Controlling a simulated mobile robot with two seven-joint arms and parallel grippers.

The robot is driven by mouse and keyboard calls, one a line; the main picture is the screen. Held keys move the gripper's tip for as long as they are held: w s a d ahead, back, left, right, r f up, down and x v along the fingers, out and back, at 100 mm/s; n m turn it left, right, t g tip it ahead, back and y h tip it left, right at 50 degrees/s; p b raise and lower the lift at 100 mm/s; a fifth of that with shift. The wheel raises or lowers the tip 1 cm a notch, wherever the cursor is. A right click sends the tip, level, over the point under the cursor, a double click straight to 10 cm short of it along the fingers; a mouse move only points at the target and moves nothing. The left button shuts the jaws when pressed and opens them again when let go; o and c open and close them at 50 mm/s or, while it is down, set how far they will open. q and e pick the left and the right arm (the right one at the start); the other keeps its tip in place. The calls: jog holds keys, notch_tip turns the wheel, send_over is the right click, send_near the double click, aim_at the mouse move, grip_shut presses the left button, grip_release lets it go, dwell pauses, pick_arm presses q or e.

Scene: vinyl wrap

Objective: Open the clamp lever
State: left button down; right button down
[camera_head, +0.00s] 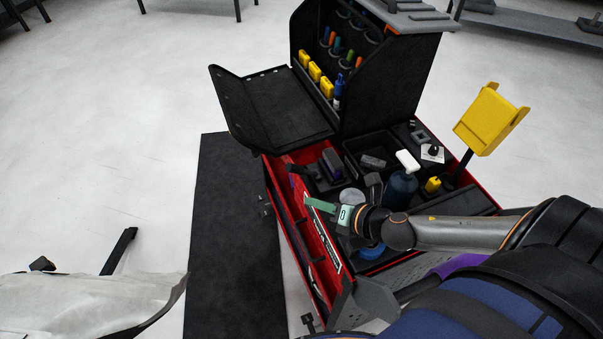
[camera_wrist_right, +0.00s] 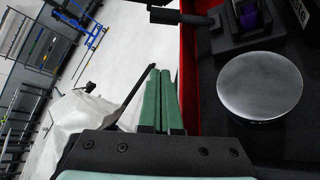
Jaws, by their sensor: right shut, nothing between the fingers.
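My right gripper (camera_head: 318,204) reaches in from the right over the red edge of the tool cart. Its green fingers, also in the right wrist view (camera_wrist_right: 162,100), are together and empty. A black bar-like handle (camera_wrist_right: 182,17) sticks out over the cart's red edge ahead of the fingertips in the wrist view, apart from them. It seems to be the small black piece (camera_head: 297,169) at the cart's rim in the head view. I cannot tell for sure that it is the clamp lever, or how it is set. My left gripper is not in view.
The red cart (camera_head: 328,246) holds a dark bottle (camera_head: 402,186) and a round silver lid (camera_wrist_right: 260,86) close beside the gripper. A black tool cabinet (camera_head: 399,82) stands behind. A yellow holder (camera_head: 488,119) rises at right. Floor left of the cart is mostly clear.

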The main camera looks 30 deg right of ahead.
aim_at(302, 171)
dwell(0.3)
jog(key=x, duration=1)
jog(key=shift+w+d+r+p, duration=0.2)
jog(key=shift+d+r+p, duration=0.3)
jog(key=shift+d+r, duration=0.2)
jog(key=shift+w+d+r+p, duration=0.25)
jog(key=shift+d+r+p, duration=0.2)
jog(key=shift+d+r, duration=0.25)
jog(key=shift+a, duration=0.1)
